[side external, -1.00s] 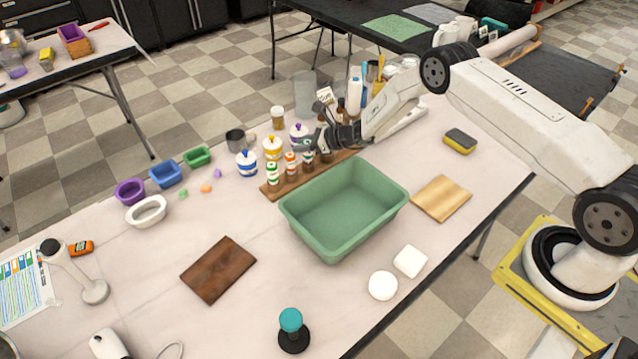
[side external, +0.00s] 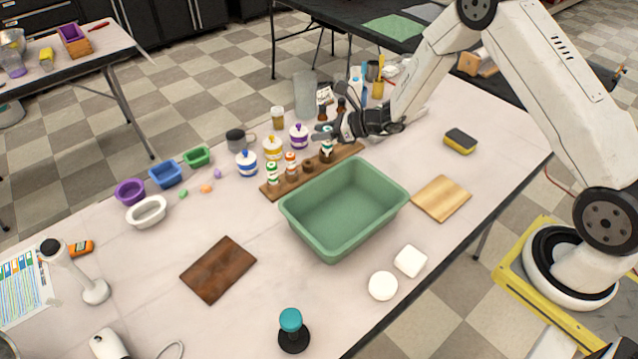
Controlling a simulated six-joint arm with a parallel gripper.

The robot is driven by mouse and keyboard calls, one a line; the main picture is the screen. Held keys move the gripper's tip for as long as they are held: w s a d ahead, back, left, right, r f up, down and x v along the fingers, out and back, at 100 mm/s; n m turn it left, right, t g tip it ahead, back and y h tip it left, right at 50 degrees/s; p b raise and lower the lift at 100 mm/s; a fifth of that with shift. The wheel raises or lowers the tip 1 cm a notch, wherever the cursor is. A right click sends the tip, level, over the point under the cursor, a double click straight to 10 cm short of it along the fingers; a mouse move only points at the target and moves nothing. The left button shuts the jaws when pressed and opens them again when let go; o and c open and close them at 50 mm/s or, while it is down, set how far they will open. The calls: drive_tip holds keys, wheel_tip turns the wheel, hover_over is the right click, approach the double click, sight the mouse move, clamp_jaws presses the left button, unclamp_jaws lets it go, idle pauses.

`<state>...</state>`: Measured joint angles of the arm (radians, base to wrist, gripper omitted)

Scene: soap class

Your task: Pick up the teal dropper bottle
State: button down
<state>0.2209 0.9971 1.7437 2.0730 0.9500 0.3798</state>
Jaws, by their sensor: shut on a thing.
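My gripper (side external: 326,134) is shut on the top of a small dropper bottle (side external: 327,147) with a white and teal label, which I take as the teal dropper bottle. It hangs upright over the right part of the wooden rack (side external: 345,153); I cannot tell the exact gap below it. A green-labelled bottle (side external: 271,173) and an orange-labelled bottle (side external: 290,165) stand in the rack's left part. A dark round slot (side external: 309,166) between them and my gripper looks empty. My fingers hide the top of the held bottle.
A green bin (side external: 294,222) stands just in front of the rack. A tall clear container (side external: 305,92) is further back. Wooden boards lie left and right of the bin.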

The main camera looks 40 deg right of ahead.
drive_tip(key=s+r, duration=0.2)
drive_tip(key=s, duration=0.4)
drive_tip(key=shift+r, duration=0.3)
drive_tip(key=shift+d, duration=0.1)
idle(0.3)
